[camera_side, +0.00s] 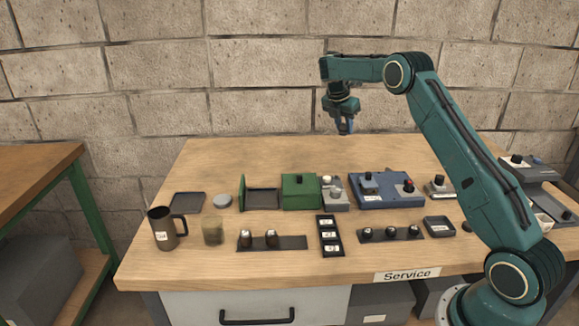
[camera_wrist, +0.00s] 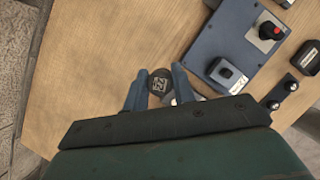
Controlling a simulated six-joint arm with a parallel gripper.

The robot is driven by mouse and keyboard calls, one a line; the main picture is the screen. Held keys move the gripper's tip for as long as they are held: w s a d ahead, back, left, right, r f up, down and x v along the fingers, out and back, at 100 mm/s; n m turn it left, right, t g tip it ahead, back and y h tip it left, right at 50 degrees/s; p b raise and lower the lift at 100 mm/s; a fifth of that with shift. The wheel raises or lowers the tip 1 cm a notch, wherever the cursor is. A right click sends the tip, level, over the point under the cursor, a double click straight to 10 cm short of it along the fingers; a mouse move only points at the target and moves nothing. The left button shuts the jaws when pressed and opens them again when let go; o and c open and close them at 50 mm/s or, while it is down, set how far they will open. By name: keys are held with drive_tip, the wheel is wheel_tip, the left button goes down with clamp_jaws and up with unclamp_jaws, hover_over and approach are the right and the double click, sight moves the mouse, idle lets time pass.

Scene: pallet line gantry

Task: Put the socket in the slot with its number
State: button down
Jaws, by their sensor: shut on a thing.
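My gripper (camera_side: 344,125) is raised above the back part of the bench, well clear of the wood. In the wrist view its fingers (camera_wrist: 158,90) are shut on a dark round socket (camera_wrist: 159,82) with a pale mark on its top face; I cannot read the mark for certain. A black tray (camera_side: 320,238) with three compartments in a column, each showing a white label, lies near the front middle; its numbers are too small to read. A dark rail (camera_side: 290,243) left of it bears two dark pieces with bright tops, perhaps sockets.
A second rail (camera_side: 416,234) with three dark knobs lies right of the tray. Behind stand a green box (camera_side: 300,191) and a blue control box (camera_side: 392,201). A mug (camera_side: 162,229) and a glass jar (camera_side: 213,231) stand at the left. The back of the bench is clear.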

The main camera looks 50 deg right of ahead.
sight(341, 175)
wheel_tip(341, 175, down, 16)
drive_tip(key=shift+r, duration=0.1)
idle(0.8)
drive_tip(key=shift+f, duration=0.2)
drive_tip(key=c, duration=1.4)
unclamp_jaws()
drive_tip(key=shift+c, duration=0.2)
drive_tip(key=shift+r, duration=0.1)
drive_tip(key=v, duration=1.2)
drive_tip(key=shift+r, duration=0.2)
